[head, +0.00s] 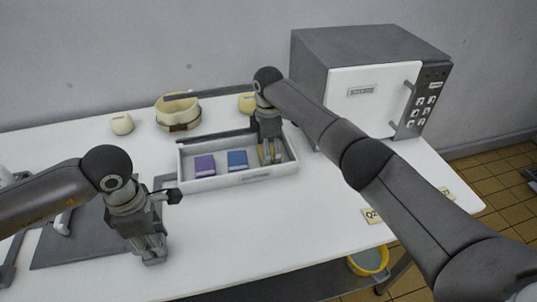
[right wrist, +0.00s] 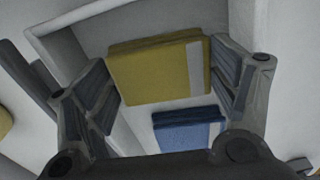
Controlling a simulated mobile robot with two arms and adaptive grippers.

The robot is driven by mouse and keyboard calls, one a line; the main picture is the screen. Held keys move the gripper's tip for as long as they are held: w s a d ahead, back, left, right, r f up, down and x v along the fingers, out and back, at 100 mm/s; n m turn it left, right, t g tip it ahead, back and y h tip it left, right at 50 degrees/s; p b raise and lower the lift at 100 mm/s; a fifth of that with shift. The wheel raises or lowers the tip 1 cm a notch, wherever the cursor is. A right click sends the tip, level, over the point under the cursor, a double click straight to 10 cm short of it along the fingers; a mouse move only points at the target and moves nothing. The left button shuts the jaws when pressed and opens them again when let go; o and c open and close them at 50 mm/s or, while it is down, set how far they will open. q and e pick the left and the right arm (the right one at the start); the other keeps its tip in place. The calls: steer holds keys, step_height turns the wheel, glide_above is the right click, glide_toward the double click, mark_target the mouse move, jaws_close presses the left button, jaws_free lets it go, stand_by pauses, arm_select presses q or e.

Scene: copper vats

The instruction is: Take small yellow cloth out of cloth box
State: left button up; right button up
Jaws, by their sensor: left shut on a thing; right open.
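The white cloth box (head: 240,178) stands on the table with a purple cloth (head: 205,165), a blue cloth (head: 237,160) and the small yellow cloth (head: 277,157) in a row. My right gripper (head: 268,158) reaches down into the box's right end at the yellow cloth. In the right wrist view, the open right gripper (right wrist: 165,92) has its fingers on either side of the folded yellow cloth (right wrist: 155,75); contact is unclear. The blue cloth (right wrist: 187,132) lies beside it. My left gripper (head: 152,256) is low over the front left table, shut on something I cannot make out.
A microwave (head: 372,97) stands at the back right. Behind the box are a cream pot (head: 178,115) and small cream jars (head: 122,124). A dark mat (head: 75,245) lies at the left. The table in front of the box is clear.

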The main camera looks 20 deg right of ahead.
steer(key=c, duration=0.7)
steer(key=shift+o, duration=0.2)
steer(key=shift+r, duration=0.15)
step_height(320, 180, up, 17)
steer(key=s+r, duration=0.2)
steer(key=s, duration=1.4)
steer(key=shift+r, duration=0.4)
